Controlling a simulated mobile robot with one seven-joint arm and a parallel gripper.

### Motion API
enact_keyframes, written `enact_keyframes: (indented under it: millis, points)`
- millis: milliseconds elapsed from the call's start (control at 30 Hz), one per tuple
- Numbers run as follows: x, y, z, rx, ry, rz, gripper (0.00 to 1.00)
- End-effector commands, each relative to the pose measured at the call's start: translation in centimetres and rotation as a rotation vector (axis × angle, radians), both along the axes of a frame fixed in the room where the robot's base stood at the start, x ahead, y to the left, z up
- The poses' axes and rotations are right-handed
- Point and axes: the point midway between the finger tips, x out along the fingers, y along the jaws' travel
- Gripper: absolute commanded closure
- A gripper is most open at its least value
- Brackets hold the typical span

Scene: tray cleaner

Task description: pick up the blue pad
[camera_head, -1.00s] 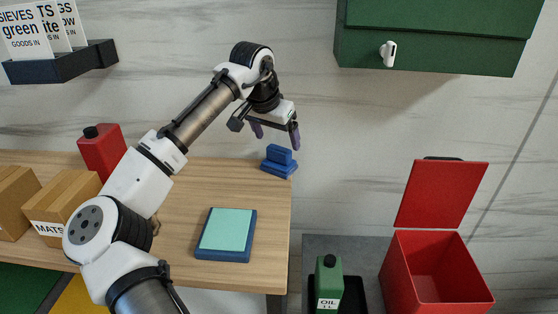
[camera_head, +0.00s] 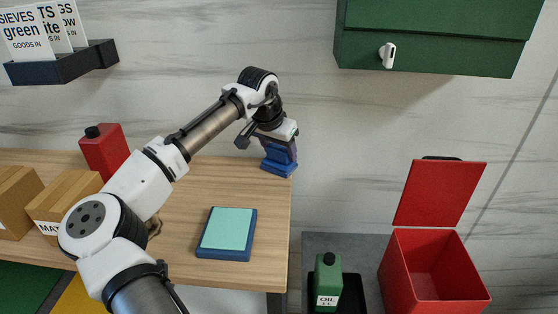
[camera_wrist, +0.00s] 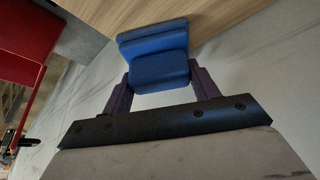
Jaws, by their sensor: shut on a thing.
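The blue pad (camera_head: 278,169) sits at the back right corner of the wooden table, with a raised grip on a wider base. It also shows in the wrist view (camera_wrist: 155,52), between the two purple fingers. My gripper (camera_head: 280,150) is over the pad from above, shut on its raised part. In the wrist view my gripper (camera_wrist: 160,82) has one finger on each side of the blue block. The pad's base appears to rest on the table.
A blue tray (camera_head: 204,251) with a light green inside lies on the table (camera_head: 180,225). A red canister (camera_head: 104,152) and cardboard boxes (camera_head: 72,198) stand left. An open red bin (camera_head: 435,280) and a green oil bottle (camera_head: 328,280) are right of the table, below it.

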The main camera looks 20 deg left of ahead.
Motion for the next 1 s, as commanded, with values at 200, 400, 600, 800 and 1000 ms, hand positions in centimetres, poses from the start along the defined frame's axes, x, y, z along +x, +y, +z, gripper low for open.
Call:
enact_keyframes:
  millis: [200,400,600,800,1000]
  points:
    - [0.0,0.0,0.0,0.0,-0.001,0.0,0.63]
    - [-0.1,-0.1,0.2,-0.001,-0.001,0.0,0.64]
    - [-0.3,-0.2,1.9,-0.001,-0.002,0.0,0.64]
    - [-0.3,-0.2,5.2,-0.001,-0.003,-0.001,0.64]
    - [-1.9,-0.5,6.7,-0.002,0.0,-0.003,0.64]
